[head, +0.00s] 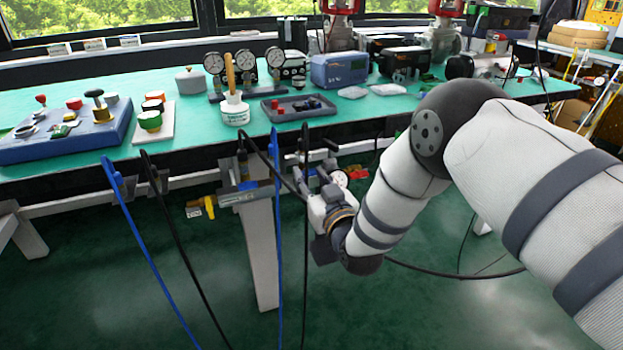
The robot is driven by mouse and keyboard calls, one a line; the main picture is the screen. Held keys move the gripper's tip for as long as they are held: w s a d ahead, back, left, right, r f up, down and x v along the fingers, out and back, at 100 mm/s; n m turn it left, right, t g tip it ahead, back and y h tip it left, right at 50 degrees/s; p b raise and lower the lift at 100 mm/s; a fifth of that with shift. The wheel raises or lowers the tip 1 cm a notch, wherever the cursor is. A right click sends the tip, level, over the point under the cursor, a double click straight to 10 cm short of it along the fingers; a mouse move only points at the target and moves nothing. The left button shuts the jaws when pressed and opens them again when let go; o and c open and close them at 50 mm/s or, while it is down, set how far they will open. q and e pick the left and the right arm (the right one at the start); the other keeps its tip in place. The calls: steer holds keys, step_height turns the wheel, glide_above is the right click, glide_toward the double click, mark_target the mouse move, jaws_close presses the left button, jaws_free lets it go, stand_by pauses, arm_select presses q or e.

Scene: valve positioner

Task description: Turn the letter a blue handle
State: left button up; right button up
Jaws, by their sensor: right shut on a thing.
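A row of air fittings runs under the front edge of the green-topped bench. My right gripper (318,180) reaches in from the right to this row, and its fingers are closed on a small part there, which looks like a valve handle. The fingers largely hide this part, so I cannot read its letter or tell its colour or angle. A small blue part (248,186) shows on the fitting left of the gripper. A yellow handle (209,207) is further left, and a red round part (355,174) is just right of the gripper. My left gripper is out of view.
Blue hoses (140,245) and black hoses hang in front of the bench, close to the gripper. A white bench leg (262,255) stands left of it. Gauges, a blue box (339,70) and a dark tray (298,108) sit on the bench. Green floor below is mostly open.

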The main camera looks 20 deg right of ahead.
steer(key=o, duration=0.9)
steer(key=s, duration=1.2)
steer(key=shift+d, duration=0.2)
